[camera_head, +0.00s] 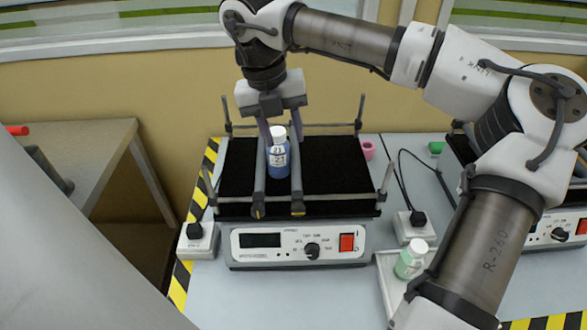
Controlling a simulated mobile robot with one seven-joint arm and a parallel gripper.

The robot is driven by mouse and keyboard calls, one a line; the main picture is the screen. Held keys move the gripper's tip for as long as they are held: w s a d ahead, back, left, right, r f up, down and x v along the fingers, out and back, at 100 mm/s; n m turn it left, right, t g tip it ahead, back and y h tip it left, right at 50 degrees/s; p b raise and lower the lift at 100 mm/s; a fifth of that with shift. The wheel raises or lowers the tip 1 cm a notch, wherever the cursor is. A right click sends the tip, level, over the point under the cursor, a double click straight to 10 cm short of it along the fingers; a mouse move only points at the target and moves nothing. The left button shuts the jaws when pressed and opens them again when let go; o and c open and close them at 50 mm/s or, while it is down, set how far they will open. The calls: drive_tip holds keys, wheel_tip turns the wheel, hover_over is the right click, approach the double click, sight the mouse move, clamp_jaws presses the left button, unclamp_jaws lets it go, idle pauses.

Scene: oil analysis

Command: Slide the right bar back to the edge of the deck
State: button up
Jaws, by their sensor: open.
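A shaker with a black deck (337,165) stands on the bench. Two dark grey bars with yellowish front ends run front to back over the deck: the right bar (296,188) and the left bar (260,187). A white-capped bottle of blue liquid (278,157) stands upright between them, very close to both; I cannot tell if either bar touches it. My gripper (282,134) is open and points down around the bottle's cap, one finger on each side. Its fingertips overlap the far parts of the bars, so contact there is unclear.
Rails on corner posts (385,180) surround the deck. The shaker's front panel (299,243) has a knob and a red switch. A bottle of green liquid (411,260) stands at the right front, and a pink item (367,150) lies behind it. The deck's right side is clear.

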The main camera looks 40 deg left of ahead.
sight(296, 180)
drive_tip(key=f, duration=0.4)
drive_tip(key=w+d+f+p, duration=0.1)
drive_tip(key=f, duration=0.3)
drive_tip(key=d+f+p, duration=0.1)
drive_tip(key=f, duration=0.2)
drive_tip(key=shift+w+f, duration=0.2)
drive_tip(key=shift+f, duration=0.2)
drive_tip(key=shift+a, duration=0.1)
clamp_jaws()
